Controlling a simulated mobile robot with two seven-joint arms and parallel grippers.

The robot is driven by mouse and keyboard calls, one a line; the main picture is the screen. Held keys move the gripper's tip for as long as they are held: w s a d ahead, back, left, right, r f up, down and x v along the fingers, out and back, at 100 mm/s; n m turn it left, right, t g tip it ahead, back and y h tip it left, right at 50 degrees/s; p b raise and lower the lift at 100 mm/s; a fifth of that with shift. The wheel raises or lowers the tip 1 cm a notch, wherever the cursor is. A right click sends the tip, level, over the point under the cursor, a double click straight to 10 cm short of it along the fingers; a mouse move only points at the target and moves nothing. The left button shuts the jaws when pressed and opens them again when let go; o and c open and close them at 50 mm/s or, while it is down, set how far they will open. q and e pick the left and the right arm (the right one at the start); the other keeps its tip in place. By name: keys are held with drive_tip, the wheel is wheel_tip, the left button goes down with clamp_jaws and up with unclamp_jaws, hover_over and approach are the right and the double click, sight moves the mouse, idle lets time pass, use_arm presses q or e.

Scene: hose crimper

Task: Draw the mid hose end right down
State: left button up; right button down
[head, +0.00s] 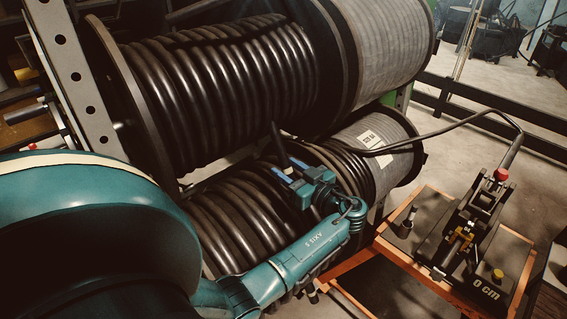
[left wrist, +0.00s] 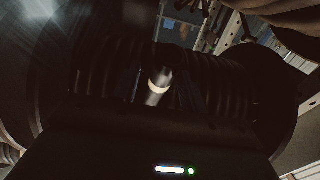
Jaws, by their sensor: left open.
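The black hose end (head: 279,143) stands up as a short, slightly tilted stub at the gap between the upper and lower reels. In the left wrist view a hose end with a pale tip (left wrist: 158,82) shows near the middle, against dark coils. My left gripper (head: 290,174) is open, its blue fingers just below and beside the stub. I cannot tell whether the stub lies between the fingers or touches them. The lower part of the hose is hidden behind the gripper. My right gripper is not in view.
A big upper reel (head: 225,75) of black hose hangs over the lower reel (head: 235,215). A thinner hose (head: 440,130) arcs from the lower right reel to the crimper (head: 470,225) on an orange-edged stand. Open floor lies behind the rail at the right.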

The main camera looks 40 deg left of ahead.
use_arm(q)
drive_tip(key=shift+a, duration=0.15)
drive_tip(key=shift+c, duration=0.2)
clamp_jaws()
idle(0.4)
drive_tip(key=shift+f, duration=0.1)
